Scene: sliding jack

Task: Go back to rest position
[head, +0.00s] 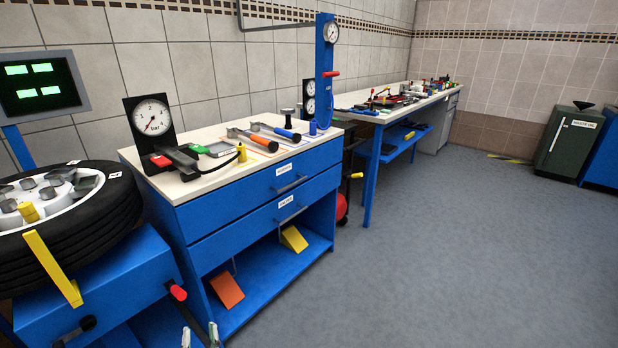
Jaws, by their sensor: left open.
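My left gripper (200,335) shows only at the bottom edge of the head view, left of centre. Its two fingertips are apart with nothing between them, and the rest of it is cut off by the frame. It appears in front of the lower front corner of the blue cabinet (260,192). My right gripper is not in view. I cannot make out a sliding jack in this view.
A tyre on a wheel (118,200) lies on a blue machine at left, with a red-tipped lever (178,293). The cabinet top holds gauges and tools. A long workbench (350,99) stands behind. Grey floor (450,240) at right is clear. A green bin (569,145) stands far right.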

